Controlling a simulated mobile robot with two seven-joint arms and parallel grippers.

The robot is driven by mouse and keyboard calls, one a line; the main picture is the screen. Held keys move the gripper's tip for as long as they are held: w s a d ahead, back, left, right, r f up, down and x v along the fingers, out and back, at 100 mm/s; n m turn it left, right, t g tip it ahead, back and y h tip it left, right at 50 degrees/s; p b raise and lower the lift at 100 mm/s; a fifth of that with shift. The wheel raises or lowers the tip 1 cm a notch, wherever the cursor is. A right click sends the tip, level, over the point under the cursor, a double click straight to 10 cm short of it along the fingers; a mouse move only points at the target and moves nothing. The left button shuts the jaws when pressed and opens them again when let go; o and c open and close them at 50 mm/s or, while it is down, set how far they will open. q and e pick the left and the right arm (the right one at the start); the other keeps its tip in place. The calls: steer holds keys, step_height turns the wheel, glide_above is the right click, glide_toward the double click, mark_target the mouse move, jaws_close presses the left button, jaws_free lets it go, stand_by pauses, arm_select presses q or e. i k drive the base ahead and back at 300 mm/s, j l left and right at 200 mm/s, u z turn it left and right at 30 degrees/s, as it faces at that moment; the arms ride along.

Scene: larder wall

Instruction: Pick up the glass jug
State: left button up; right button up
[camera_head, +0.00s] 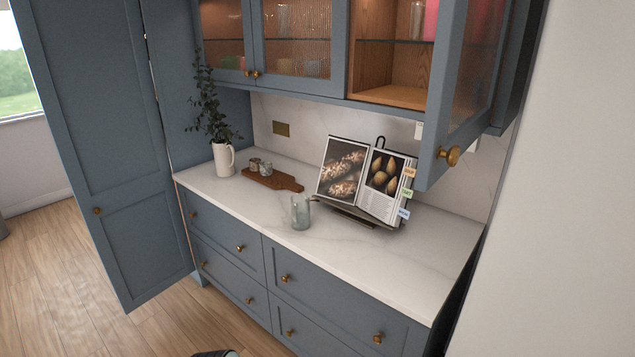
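The glass jug (300,212) stands upright on the white marble counter (255,222), near its front edge and left of the open cookbook. It is clear, slightly greenish glass with a handle on its right side. Nothing is touching or covering it. Neither of my grippers can be made out in the head view. A small dark shape shows at the bottom edge, too cut off to identify.
An open cookbook (342,172) on a stand is just behind the jug. A wooden board (285,182) with small jars and a white pitcher (223,160) with foliage stand left. An upper cabinet door (462,90) hangs open at right; a tall door (95,150) stands open left.

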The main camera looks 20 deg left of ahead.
mark_target(300, 220)
steer(key=i+j, duration=0.15)
steer(key=j, duration=0.25)
steer(key=i+j+u, duration=0.15)
steer(key=j, duration=0.2)
steer(key=i+j, duration=0.1)
steer(key=j, duration=0.3)
